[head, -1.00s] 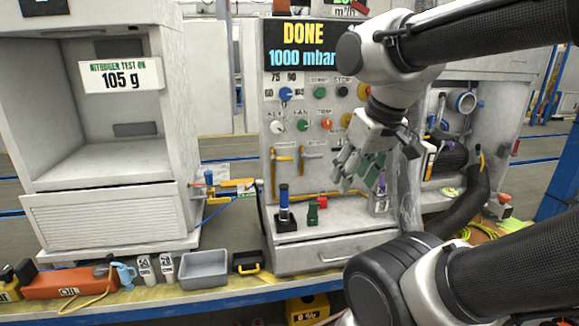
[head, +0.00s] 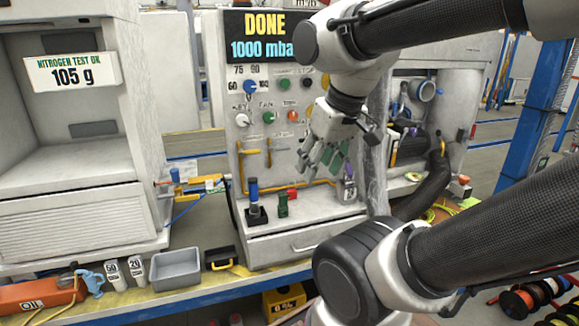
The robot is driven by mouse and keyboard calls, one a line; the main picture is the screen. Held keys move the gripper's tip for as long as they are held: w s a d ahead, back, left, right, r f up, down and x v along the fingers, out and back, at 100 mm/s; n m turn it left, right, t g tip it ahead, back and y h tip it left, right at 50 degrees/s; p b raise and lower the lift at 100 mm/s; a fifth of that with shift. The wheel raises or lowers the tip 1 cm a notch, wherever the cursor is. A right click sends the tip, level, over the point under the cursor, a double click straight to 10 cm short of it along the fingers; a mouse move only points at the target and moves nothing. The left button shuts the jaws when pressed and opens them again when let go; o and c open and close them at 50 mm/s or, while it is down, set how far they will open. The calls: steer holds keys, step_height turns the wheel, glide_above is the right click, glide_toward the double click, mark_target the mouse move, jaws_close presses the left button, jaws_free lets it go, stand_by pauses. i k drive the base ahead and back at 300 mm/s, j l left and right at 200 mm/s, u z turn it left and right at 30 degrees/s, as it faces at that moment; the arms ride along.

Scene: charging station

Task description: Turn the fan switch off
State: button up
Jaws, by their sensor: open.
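The fan switch (head: 268,117) is a green round knob under the label FAN on the grey control panel (head: 232,155). It sits between the white key knob (head: 242,120) and a red-orange knob (head: 292,116). My gripper (head: 318,168) hangs open and empty in front of the panel, to the right of and lower than the fan switch, with its fingers pointing down. It does not touch the switch. My arm covers the panel's right part. The switch's exact turn position is too small to tell.
A display (head: 263,36) reads DONE, 1000 mbar. Yellow valve handles (head: 248,152) sit below the knobs. A blue-topped tool (head: 254,200) and a green piece (head: 283,204) stand on the ledge beneath. A grey bin (head: 176,268) is at the lower left. Space before the fan switch looks clear.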

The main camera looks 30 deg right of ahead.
mark_target(269, 117)
steer(key=i+j, duration=0.3)
steer(key=j, duration=0.15)
steer(key=i+j, duration=0.3)
steer(key=j, duration=0.2)
